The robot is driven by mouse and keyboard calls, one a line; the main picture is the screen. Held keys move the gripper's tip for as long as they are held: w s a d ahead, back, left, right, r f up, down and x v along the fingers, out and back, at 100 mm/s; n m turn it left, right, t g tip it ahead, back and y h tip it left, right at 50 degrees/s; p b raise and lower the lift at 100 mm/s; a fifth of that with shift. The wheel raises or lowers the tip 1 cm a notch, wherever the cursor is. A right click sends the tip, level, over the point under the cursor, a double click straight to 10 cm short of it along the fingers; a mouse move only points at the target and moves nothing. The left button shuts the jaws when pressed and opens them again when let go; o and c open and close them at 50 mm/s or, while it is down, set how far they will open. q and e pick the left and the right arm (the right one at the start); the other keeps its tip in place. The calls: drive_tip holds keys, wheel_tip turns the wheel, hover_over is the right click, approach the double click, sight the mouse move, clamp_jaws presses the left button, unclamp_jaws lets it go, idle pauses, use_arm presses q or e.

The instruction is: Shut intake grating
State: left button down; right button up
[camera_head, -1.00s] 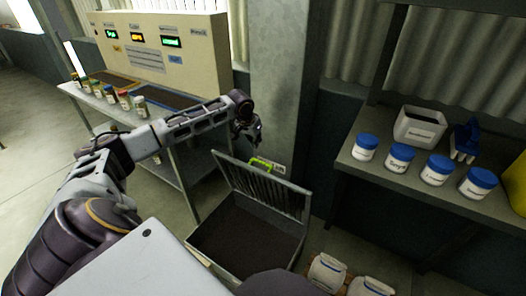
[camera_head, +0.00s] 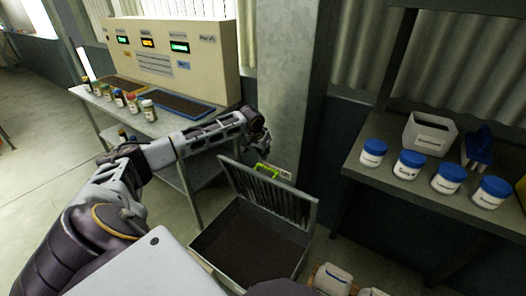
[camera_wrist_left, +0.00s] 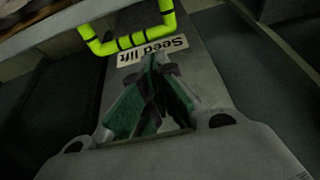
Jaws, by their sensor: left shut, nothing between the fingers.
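The intake grating (camera_head: 268,192) is a slatted metal lid, standing raised and tilted on the back side of the open intake box (camera_head: 209,247). The box holds dark material. A yellow-green handle (camera_head: 266,171) with black bands sits at the grating's top edge; it also shows in the left wrist view (camera_wrist_left: 132,40), above a "Seed lift" label (camera_wrist_left: 152,50). My left gripper (camera_head: 264,143) is above and behind the handle, apart from it in the head view. In the left wrist view its fingers (camera_wrist_left: 152,95) are shut and empty. My right gripper is not in view.
A shelf (camera_head: 400,186) at the right bears several blue-lidded jars, a white bin (camera_head: 429,134) and a blue tool (camera_head: 477,148). A concrete pillar (camera_head: 284,80) stands behind the grating. A control panel (camera_head: 170,52) and bench with bottles (camera_head: 148,109) are at the left. White bags (camera_head: 332,278) lie at the front.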

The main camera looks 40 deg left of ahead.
use_arm(q)
drive_tip(key=b+x, duration=0.1)
drive_tip(key=x, duration=0.3)
drive_tip(key=shift+w+f, duration=0.1)
drive_tip(key=shift+f, duration=0.15)
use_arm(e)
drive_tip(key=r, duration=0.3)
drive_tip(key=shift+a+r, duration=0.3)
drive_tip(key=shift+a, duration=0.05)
